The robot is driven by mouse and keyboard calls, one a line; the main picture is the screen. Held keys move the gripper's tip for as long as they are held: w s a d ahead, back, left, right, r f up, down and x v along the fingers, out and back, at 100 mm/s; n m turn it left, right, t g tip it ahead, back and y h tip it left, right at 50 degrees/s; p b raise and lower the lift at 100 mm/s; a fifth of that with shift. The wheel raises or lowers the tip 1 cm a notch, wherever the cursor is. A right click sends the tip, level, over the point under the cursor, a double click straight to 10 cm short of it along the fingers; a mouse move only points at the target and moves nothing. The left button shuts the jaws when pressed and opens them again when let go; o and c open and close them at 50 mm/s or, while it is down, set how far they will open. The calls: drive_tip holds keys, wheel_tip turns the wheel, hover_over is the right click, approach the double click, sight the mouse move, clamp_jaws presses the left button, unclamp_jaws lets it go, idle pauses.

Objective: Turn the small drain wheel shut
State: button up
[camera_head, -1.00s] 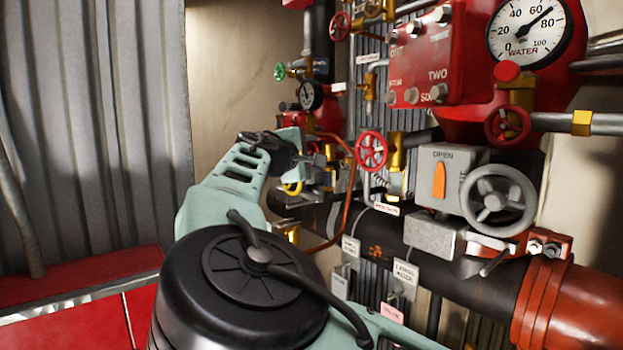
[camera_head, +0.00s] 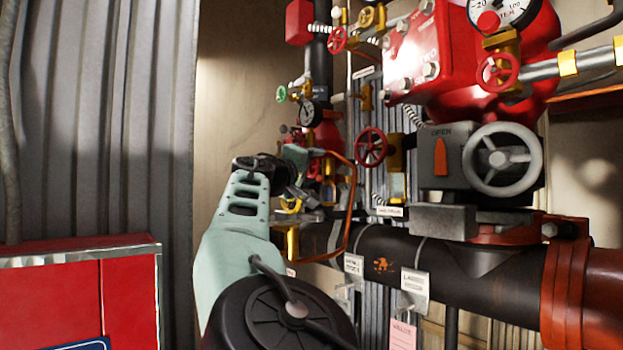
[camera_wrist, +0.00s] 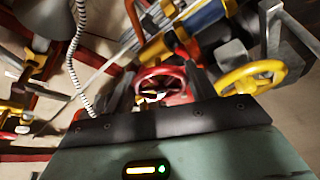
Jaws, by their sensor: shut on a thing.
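A small red wheel (camera_wrist: 176,82) sits between the two dark fingers of my gripper (camera_wrist: 161,84) in the wrist view. The fingers are closed on its rim from both sides, and the lower rim is partly covered by the gripper. In the head view my gripper (camera_head: 312,172) reaches in among the pipework at the centre, and its own body hides most of the held wheel. A yellow wheel (camera_wrist: 250,78) stands just right of the fingers in the wrist view, apart from them.
Another red wheel (camera_head: 371,147) and a large grey handwheel (camera_head: 533,160) by the OPEN indicator box stand to the right. A thick black pipe (camera_head: 470,274) runs below. A red cabinet (camera_head: 60,300) stands at lower left. Corrugated wall panels (camera_head: 110,120) bound the left side.

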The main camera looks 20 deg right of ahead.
drive_tip(key=shift+f, duration=0.1)
idle(0.4)
drive_tip(key=o, duration=0.7)
drive_tip(key=shift+s, duration=0.1)
drive_tip(key=b+v, duration=0.5)
drive_tip(key=v, duration=1.2)
drive_tip(key=shift+a+f+b, duration=0.15)
drive_tip(key=shift+b, duration=0.15)
